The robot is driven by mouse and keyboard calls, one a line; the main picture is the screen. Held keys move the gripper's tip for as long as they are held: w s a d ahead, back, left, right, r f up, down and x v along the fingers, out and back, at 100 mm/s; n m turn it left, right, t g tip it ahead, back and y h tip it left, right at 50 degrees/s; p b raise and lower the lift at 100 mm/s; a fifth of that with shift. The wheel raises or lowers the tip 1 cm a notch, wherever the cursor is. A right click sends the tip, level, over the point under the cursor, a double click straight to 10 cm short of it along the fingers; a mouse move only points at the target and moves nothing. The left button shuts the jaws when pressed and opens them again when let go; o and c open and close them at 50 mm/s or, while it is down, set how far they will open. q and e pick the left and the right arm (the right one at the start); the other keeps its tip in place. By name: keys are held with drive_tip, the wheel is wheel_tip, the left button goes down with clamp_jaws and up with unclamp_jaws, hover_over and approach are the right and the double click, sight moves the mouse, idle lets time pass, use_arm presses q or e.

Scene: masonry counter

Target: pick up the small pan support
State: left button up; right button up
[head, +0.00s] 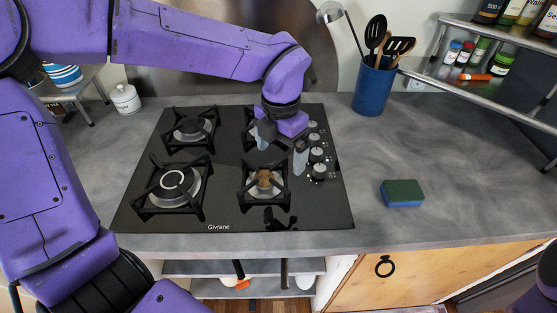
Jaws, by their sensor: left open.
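The black glass cooktop (225,219) carries black pan supports over its burners. A smaller pan support (246,196) stands over the brownish front-right burner. Another small one (170,141) is at the rear left, and one at the rear right is mostly hidden by my left arm. A larger pan support (150,203) is at the front left. My left gripper (281,152) is open and points down above the right side of the cooktop, just behind the front-right support. Its fingers hold nothing that I can see. My right gripper is out of view.
Control knobs (319,171) line the cooktop's right edge, close to the gripper. A green and blue sponge (403,193) lies on the grey counter to the right. A blue utensil pot (373,89) stands behind. A white lidded jar (125,99) is at the back left. The right counter is mostly clear.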

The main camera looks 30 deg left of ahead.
sight(279, 185)
use_arm(q)
wheel_tip(279, 185, down, 9)
drive_tip(key=shift+s+f+p, duration=0.1)
drive_tip(key=shift+p, duration=0.8)
drive_tip(key=shift+f, duration=0.35)
drive_tip(key=shift+s, duration=0.25)
drive_tip(key=shift+c, duration=0.9)
drive_tip(key=c, duration=1)
drive_tip(key=shift+c, duration=1.1)
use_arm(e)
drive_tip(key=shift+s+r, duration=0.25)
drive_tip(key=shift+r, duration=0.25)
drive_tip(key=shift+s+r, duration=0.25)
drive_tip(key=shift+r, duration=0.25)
